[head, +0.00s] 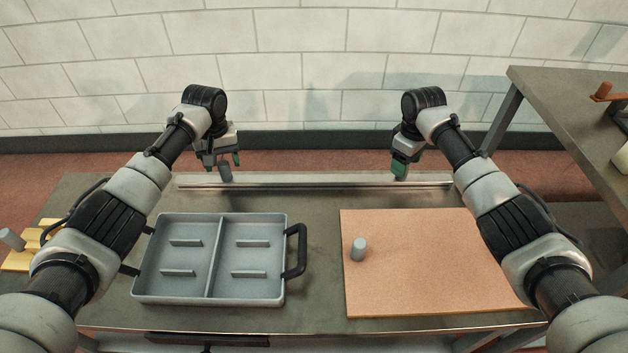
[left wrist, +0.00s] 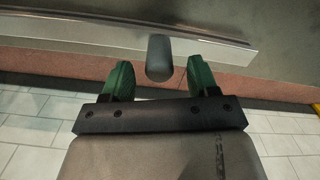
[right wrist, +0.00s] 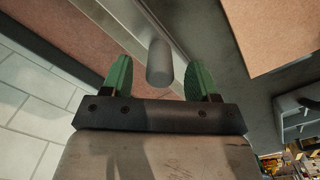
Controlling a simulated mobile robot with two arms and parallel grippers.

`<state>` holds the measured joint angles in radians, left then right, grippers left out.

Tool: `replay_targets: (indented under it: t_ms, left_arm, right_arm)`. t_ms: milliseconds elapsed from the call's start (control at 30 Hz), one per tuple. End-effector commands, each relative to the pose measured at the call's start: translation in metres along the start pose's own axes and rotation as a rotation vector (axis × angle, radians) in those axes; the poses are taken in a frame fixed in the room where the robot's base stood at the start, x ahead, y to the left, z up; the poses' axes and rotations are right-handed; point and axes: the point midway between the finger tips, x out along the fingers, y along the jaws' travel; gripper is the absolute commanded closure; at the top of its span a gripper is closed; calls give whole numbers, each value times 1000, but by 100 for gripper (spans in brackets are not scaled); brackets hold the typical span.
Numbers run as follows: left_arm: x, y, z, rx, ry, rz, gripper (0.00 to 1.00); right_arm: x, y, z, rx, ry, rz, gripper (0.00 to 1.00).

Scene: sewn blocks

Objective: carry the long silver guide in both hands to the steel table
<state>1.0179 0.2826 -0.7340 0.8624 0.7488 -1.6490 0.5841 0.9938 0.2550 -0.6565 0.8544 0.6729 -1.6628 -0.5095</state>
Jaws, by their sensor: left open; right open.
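The long silver guide (head: 310,186) lies along the back edge of the grey table (head: 320,233). It is a thin straight bar with a grey upright knob (head: 225,172) near its left end. My left gripper (head: 222,162) is open above that end; in the left wrist view the knob (left wrist: 159,58) stands between its green fingers (left wrist: 159,75), with gaps on both sides. My right gripper (head: 400,168) is open above the guide's right end. In the right wrist view another grey knob (right wrist: 159,63) sits between its open fingers (right wrist: 160,75), with gaps. The head view hides this knob.
A grey divided tray (head: 212,218) with a black handle stands front left. An orange-brown board (head: 430,262) with a grey peg (head: 359,248) lies front right. A tiled wall rises behind.

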Motion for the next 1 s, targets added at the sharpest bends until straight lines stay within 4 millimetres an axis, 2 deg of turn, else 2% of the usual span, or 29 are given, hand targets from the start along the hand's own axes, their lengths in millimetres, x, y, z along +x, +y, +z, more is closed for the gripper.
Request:
replay_targets:
  t_ms: [100, 233, 600, 1000]
  left_arm:
    - [16, 0, 0, -1, -2, 0, 40]
    - [26, 0, 0, 0, -1, 0, 40]
    - [30, 0, 0, 0, 0, 0, 40]
    - [30, 0, 0, 0, 0, 0, 100]
  right_arm:
    - [16, 0, 0, 1, -1, -1, 40]
    - [26, 0, 0, 1, 0, 0, 40]
    - [30, 0, 0, 0, 1, 1, 40]
    - [30, 0, 0, 0, 1, 1, 100]
